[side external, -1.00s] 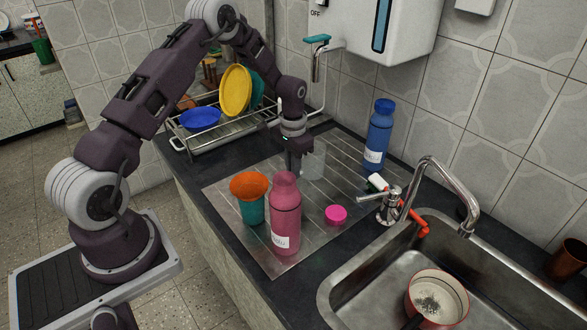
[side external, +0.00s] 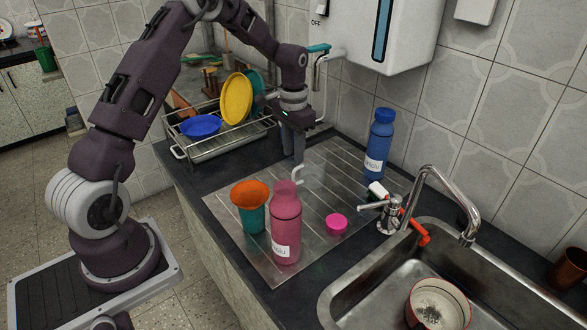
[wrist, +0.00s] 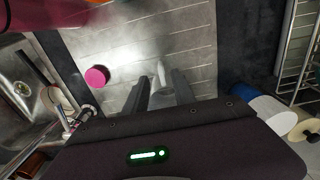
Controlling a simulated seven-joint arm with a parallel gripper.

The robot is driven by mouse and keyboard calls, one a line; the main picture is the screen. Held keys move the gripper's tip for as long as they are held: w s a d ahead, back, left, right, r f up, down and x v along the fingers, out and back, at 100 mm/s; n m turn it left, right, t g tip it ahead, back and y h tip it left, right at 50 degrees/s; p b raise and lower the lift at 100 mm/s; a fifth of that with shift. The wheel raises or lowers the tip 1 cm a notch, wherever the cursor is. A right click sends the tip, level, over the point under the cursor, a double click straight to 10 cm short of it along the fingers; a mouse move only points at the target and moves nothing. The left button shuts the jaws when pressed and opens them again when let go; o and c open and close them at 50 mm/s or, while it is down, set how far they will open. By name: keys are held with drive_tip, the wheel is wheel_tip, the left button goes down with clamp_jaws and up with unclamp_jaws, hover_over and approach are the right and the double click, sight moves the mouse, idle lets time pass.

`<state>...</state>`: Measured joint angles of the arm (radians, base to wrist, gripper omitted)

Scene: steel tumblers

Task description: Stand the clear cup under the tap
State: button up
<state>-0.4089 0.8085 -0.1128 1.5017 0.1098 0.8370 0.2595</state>
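The clear cup is very faint on the steel drainboard. I make out its pale curved handle (side external: 297,175), and its see-through body is hard to trace. In the wrist view a whitish upright strip, likely the handle (wrist: 162,75), shows between my fingertips, with gaps on both sides. My gripper (side external: 297,157) points down just behind and above the handle, with its fingers apart. A chrome tap (side external: 437,172) arches over the sink at the right. A wall heater has another spout with a teal lever (side external: 319,48), behind my wrist.
A pink bottle (side external: 286,225) and a teal cup with an orange top (side external: 250,195) stand at the front. A pink lid (side external: 336,224) lies right of them. A blue bottle (side external: 379,145) stands by the wall.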

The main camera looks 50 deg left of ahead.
drive_tip(key=shift+d+r, duration=0.1)
drive_tip(key=shift+r, duration=1.45)
drive_tip(key=s+d+r+t, duration=0.1)
drive_tip(key=s+d+r, duration=0.35)
drive_tip(key=r, duration=0.35)
drive_tip(key=s+d+r+t, duration=0.1)
drive_tip(key=s+d+r, duration=0.35)
drive_tip(key=r, duration=0.25)
drive_tip(key=s+d+r+t, duration=0.1)
drive_tip(key=s+d, duration=0.2)
drive_tip(key=s, duration=0.7)
drive_tip(key=s+d+r+t, duration=0.1)
drive_tip(key=s+d+t, duration=0.1)
drive_tip(key=s, duration=0.9)
drive_tip(key=shift+d+r+t, duration=0.2)
drive_tip(key=shift+d+t, duration=0.1)
drive_tip(key=shift+d, duration=0.45)
